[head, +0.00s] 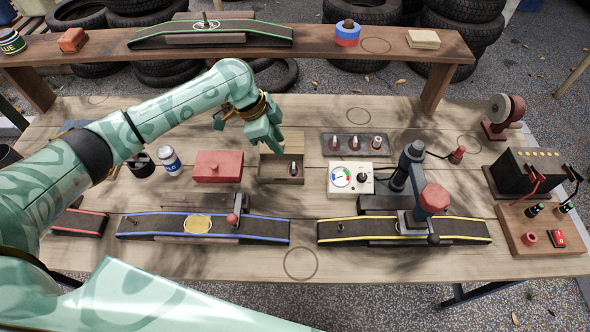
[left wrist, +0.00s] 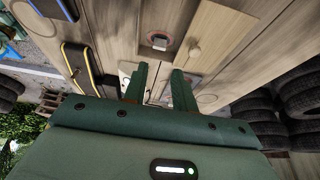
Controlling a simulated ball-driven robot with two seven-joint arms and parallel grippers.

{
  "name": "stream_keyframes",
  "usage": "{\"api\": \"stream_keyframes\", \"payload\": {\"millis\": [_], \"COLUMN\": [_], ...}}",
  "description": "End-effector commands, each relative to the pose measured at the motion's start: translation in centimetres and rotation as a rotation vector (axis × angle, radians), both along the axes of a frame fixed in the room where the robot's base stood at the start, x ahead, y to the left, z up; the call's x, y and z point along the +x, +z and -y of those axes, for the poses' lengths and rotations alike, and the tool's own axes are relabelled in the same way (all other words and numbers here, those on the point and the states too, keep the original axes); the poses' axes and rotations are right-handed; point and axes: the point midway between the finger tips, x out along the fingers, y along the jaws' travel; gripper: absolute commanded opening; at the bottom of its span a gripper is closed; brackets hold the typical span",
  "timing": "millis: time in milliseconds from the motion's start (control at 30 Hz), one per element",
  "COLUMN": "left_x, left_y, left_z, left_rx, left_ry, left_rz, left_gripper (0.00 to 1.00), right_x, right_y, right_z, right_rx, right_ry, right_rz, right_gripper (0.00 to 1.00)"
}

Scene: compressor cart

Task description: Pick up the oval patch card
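A yellow oval piece (head: 198,224) lies flat on the blue-edged dark strip (head: 262,228) at the front left of the bench; it is the only loose-looking oval, and I cannot tell whether it is a card. My left gripper (head: 264,138) hangs above the bench behind the open wooden box (head: 283,180), well away from the yellow oval. In the left wrist view its two fingers (left wrist: 160,88) stand apart with nothing held between them. My right gripper is not in view.
A red box (head: 218,166), a gauge box (head: 350,178) and a red-topped dark tool (head: 432,200) stand on the bench. A yellow-edged strip (head: 470,230) lies at front right. A raised shelf (head: 320,46) crosses the back. The front edge's middle is clear.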

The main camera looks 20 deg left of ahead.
Motion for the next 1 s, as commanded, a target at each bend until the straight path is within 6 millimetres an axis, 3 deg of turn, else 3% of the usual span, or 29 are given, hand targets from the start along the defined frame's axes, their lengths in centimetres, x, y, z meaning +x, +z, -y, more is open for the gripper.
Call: {"api": "stream_keyframes", "payload": {"millis": [33,100,400,633,900,933,1000], "left_x": [0.1,0.3,0.5,0.7,0.9,0.9,0.9], "left_y": [-1.6,-2.8,-4.9,-8.6,-9.0,-9.0,-9.0], "left_z": [0.5,1.0,1.9,3.1,3.5,3.5,3.5], "left_rx": [-0.002,-0.001,0.0,-0.001,0.0,0.0,0.0], "left_ry": [0.0,0.0,0.001,0.0,0.001,0.001,0.001], "left_rz": [-0.004,-0.003,0.0,-0.002,0.003,0.003,0.003], "left_gripper": [0.27,0.27,0.27,0.27,0.27,0.24,0.05], "right_x": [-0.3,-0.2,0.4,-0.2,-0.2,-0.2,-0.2], "right_y": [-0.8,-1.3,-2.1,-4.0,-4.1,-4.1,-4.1], "right_z": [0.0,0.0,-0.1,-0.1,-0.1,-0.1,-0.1], "right_rx": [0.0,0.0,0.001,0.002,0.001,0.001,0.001], "right_ry": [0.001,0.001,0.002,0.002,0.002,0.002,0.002], "right_rz": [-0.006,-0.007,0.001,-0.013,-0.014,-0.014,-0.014], "right_gripper": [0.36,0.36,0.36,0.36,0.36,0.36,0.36]}}
